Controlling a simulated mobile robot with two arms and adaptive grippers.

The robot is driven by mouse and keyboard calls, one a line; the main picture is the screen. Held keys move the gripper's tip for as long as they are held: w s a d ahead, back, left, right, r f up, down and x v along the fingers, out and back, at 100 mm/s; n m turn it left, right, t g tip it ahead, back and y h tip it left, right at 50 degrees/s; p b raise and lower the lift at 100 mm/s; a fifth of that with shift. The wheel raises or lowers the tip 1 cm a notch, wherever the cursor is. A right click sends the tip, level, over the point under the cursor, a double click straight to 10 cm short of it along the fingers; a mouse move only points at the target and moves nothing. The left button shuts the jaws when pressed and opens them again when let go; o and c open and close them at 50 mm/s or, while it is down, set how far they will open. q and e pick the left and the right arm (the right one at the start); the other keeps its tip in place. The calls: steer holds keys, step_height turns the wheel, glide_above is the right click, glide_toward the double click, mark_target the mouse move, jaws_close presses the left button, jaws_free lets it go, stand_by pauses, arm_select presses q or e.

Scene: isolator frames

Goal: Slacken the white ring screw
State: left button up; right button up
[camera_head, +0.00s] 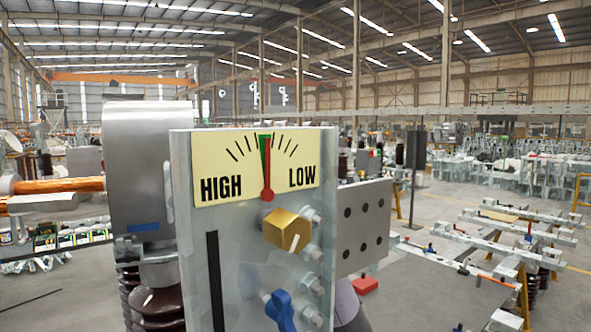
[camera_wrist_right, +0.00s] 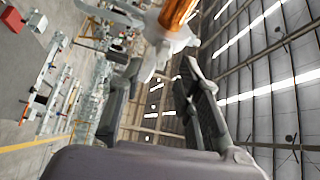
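I cannot make out a white ring screw for certain in either view. In the head view a grey panel (camera_head: 192,262) stands close in front, with a yellow HIGH/LOW gauge (camera_head: 232,165) whose red needle points almost straight up. Below the gauge are a brass hexagonal knob (camera_head: 285,230), a blue knob (camera_head: 281,309) and several silver bolts. In the right wrist view my right gripper (camera_wrist_right: 160,70) has its two dark fingers apart, with nothing visible held. A pale grey fitting with an orange cylinder (camera_wrist_right: 178,13) shows beyond the fingertips. My left gripper is in neither view.
A large grey metal housing (camera_head: 138,165) stands behind the panel on the left, with brown ribbed insulators below. A grey plate with holes (camera_head: 364,217) is on the right. An orange rod (camera_head: 75,185) juts in at left. Open floor (camera_head: 425,210) and racks lie farther right.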

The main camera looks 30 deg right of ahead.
steer(key=x, duration=0.1)
steer(key=p+x, duration=0.1)
steer(key=x, duration=0.1)
steer(key=shift+w+a+r, duration=0.15)
steer(key=shift+w+a, duration=0.05)
steer(key=shift+a, duration=0.05)
steer(key=shift+d, duration=0.1)
steer(key=c, duration=0.7)
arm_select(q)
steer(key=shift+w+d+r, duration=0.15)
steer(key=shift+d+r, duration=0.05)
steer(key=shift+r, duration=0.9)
arm_select(e)
jaws_close()
